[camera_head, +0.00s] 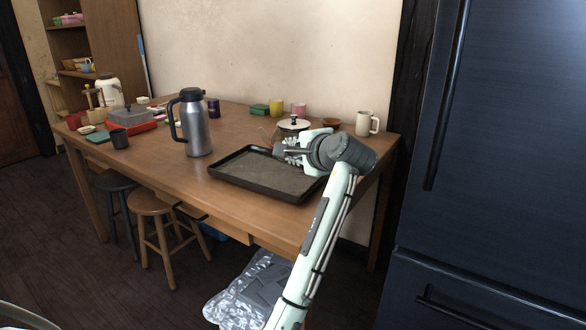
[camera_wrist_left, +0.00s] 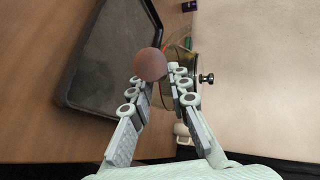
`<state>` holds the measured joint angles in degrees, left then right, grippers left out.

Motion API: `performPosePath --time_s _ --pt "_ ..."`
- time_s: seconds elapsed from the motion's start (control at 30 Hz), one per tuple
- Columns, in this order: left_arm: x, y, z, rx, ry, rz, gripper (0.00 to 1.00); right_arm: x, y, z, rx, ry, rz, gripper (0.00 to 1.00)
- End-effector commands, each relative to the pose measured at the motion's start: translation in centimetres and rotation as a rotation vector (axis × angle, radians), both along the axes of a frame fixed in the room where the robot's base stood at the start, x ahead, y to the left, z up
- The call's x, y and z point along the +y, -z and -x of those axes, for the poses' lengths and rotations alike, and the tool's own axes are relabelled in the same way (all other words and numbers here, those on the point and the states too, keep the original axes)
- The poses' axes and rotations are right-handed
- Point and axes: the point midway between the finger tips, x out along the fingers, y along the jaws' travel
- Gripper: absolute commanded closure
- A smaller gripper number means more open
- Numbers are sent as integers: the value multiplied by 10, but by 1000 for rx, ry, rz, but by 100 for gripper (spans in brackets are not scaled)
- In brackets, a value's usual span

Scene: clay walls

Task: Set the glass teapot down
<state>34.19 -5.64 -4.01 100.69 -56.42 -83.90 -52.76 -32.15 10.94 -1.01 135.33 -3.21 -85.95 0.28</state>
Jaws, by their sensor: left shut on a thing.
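The glass teapot (camera_head: 293,125) has a pale lid with a dark knob and shows at the back right of the dark tray, partly hidden by my left gripper (camera_head: 285,149). In the left wrist view my left gripper (camera_wrist_left: 158,80) is shut on the teapot's handle, whose round brown end (camera_wrist_left: 150,64) shows between the fingers. The clear body (camera_wrist_left: 181,58) is just beyond the fingers, with the lid knob at its right. I cannot tell whether the teapot's base touches the table. My right gripper is in neither view.
The dark tray (camera_head: 222,171) lies empty on the wooden table (camera_head: 165,173). A steel jug (camera_head: 195,128) stands left of it. A cream mug (camera_head: 367,123), brown bowl (camera_head: 331,121), pink cup (camera_head: 299,109) and yellow cup (camera_head: 276,107) stand along the back. Bare table shows between jug and tray.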

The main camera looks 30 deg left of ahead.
Motion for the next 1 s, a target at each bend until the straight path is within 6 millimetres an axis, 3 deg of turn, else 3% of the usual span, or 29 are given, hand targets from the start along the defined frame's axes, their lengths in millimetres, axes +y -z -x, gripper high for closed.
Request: performPosePath --time_s 0.17,0.4,0.77,0.8,0.93,1.0 --pt "1 7 -5 -3 -1 -1 100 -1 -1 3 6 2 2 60" --pt "0 39 -5 -2 0 -2 100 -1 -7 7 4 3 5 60" --pt "0 43 -5 -3 1 -2 100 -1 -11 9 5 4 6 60" --pt "0 45 -5 -1 0 -1 79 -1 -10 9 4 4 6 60" --pt "0 45 -4 0 0 0 63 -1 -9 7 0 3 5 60" --pt "0 45 -4 0 0 0 62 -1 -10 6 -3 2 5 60"
